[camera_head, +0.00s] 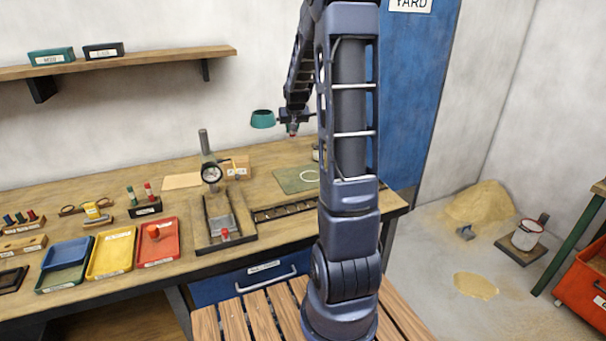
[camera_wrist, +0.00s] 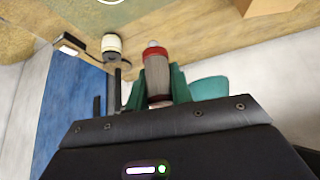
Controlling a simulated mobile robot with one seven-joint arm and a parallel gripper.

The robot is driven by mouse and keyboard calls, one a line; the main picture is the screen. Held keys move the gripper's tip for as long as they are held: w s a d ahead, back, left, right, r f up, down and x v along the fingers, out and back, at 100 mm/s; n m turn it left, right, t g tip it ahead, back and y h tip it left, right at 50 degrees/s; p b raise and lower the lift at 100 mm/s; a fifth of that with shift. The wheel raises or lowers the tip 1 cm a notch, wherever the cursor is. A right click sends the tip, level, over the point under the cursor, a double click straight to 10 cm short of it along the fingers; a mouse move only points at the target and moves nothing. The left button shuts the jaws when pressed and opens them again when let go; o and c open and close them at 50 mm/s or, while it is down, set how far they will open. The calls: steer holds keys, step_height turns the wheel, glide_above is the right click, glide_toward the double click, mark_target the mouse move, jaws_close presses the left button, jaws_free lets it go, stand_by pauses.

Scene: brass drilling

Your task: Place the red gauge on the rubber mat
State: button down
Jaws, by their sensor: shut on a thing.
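My gripper (camera_head: 292,127) is raised above the back of the workbench, above the rubber mat. In the wrist view my gripper (camera_wrist: 158,94) is shut on the red gauge (camera_wrist: 157,70), a grey cylinder with a red band and a pale tip, held between its green fingers. In the head view only a small red bit of the gauge (camera_head: 293,134) shows below the fingers. The rubber mat (camera_head: 287,184) is a flat green sheet with a white ring on it. The gauge is apart from the mat.
A slotted strip (camera_head: 284,211) lies in front of the mat. A pale jar (camera_wrist: 111,44) stands near the mat.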

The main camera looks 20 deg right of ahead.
step_height(320, 180, down, 19)
steer(key=shift+r, duration=0.1)
stand_by(0.5)
steer(key=c, duration=1.2)
jaws_free()
steer(key=shift+c, duration=0.2)
steer(key=s+a+r+n, duration=0.1)
steer(key=s+a+r, duration=0.3)
steer(key=s+r, duration=0.75)
steer(key=s+a+r, duration=0.4)
steer(key=s+r, duration=0.6)
steer(key=r, duration=0.2)
steer(key=s+a+r+g, duration=0.1)
steer(key=s+a+r, duration=0.1)
steer(key=s, duration=0.7)
steer(key=s+a+r+n+y, duration=0.1)
steer(key=s+a+r, duration=0.1)
steer(key=s, duration=0.7)
steer(key=shift+a+r+g, duration=0.15)
steer(key=shift+r+g, duration=0.25)
steer(key=shift+r, duration=0.35)
